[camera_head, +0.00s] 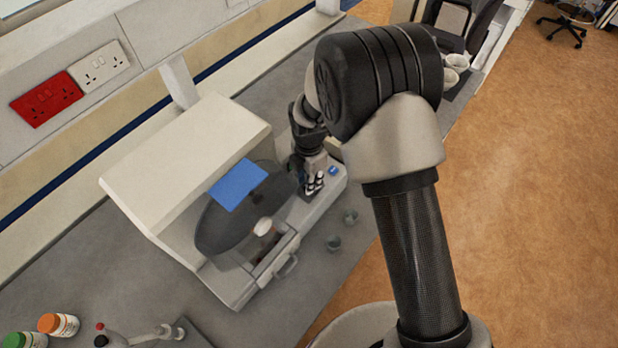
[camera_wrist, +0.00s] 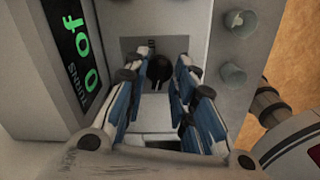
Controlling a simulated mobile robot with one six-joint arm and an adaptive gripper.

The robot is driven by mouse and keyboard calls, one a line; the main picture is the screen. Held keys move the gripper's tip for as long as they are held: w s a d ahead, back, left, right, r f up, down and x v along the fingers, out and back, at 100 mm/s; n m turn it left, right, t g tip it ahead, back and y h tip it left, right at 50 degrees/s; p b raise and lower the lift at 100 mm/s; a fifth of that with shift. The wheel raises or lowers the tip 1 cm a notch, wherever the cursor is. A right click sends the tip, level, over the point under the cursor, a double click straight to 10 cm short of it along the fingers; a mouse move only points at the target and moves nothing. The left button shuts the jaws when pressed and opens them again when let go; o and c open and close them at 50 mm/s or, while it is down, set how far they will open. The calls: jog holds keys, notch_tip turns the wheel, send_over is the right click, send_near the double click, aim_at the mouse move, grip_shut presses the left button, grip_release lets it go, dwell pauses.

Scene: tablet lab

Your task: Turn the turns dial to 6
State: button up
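In the wrist view, a dark screen (camera_wrist: 78,50) on the machine's face shows green "0 of" and a smaller word that looks like "TURNS", turned sideways. A black knob (camera_wrist: 187,70) stands on a recessed panel just beyond my fingertips; no markings on it are legible, and I cannot tell if it is the turns dial. My gripper (camera_wrist: 165,85), with blue-striped fingers, is open and empty, pointing at this panel. I cannot tell whether a finger touches the knob. In the head view my gripper (camera_head: 314,184) is over the right end of the white machine (camera_head: 180,165).
Two small clear cups (camera_head: 342,230) stand on the grey bench (camera_head: 355,265) beside the machine. Bottles (camera_head: 58,324) stand at lower left.

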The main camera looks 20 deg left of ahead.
grip_shut()
jog(key=shift+m, duration=0.5)
jog(key=m+b, duration=0.2)
jog(key=m, duration=0.1)
jog(key=shift+m, duration=0.4)
jog(key=m+b, duration=0.1)
jog(key=m, duration=0.3)
jog(key=shift+s+m, duration=0.1)
jog(key=shift+m, duration=0.2)
jog(key=m+b, duration=0.1)
jog(key=m, duration=0.4)
jog(key=shift+s, duration=0.1)
jog(key=m+b, duration=0.1)
jog(key=m, duration=0.4)
jog(key=shift+m, duration=0.4)
jog(key=shift+o, duration=1)
grip_release()
